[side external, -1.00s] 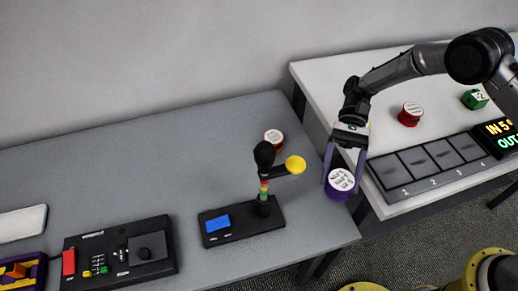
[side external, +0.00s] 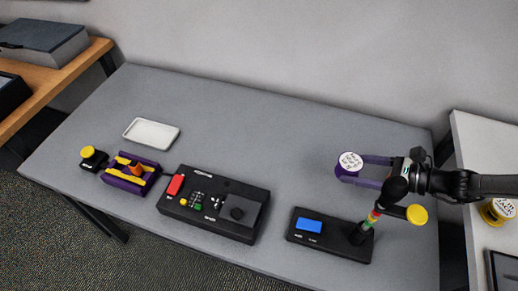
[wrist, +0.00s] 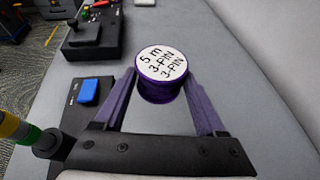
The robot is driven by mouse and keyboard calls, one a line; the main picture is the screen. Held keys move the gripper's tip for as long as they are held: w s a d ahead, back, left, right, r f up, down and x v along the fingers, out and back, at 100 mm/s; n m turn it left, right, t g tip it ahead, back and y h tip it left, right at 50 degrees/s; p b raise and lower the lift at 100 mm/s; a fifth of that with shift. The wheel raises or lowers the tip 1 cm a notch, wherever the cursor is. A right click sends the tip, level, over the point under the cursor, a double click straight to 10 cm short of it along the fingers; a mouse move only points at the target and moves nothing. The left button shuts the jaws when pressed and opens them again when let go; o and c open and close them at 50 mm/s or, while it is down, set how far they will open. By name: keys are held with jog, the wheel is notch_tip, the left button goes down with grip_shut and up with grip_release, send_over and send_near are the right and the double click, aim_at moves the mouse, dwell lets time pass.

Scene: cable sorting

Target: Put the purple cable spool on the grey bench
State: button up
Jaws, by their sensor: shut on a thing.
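The purple cable spool (side external: 348,168) has a round white label with black print. My gripper (side external: 361,171) is shut on it, with one purple finger on each side. The spool shows over the right part of the grey bench (side external: 300,125), behind the black light-tower unit. In the wrist view the spool (wrist: 160,90) sits between the fingertips, label facing the camera, reading "5 m 3-PIN 3-PIN". I cannot tell whether its underside touches the bench.
A black control box (side external: 212,205), purple-yellow holder (side external: 131,173), white tray (side external: 151,134) and yellow button (side external: 88,153) lie leftward.

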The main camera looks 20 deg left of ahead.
aim_at(343, 195)
jog(key=shift+w+a, duration=0.1)
notch_tip(343, 195, down, 10)
jog(key=shift+r, duration=0.1)
dwell(0.5)
jog(key=o, duration=1.4)
jog(key=shift+f, duration=0.25)
jog(key=shift+o, duration=0.2)
jog(key=shift+r, duration=0.15)
jog(key=shift+d+r, duration=0.1)
jog(key=shift+d, duration=0.2)
jog(key=shift+v, duration=3.5)
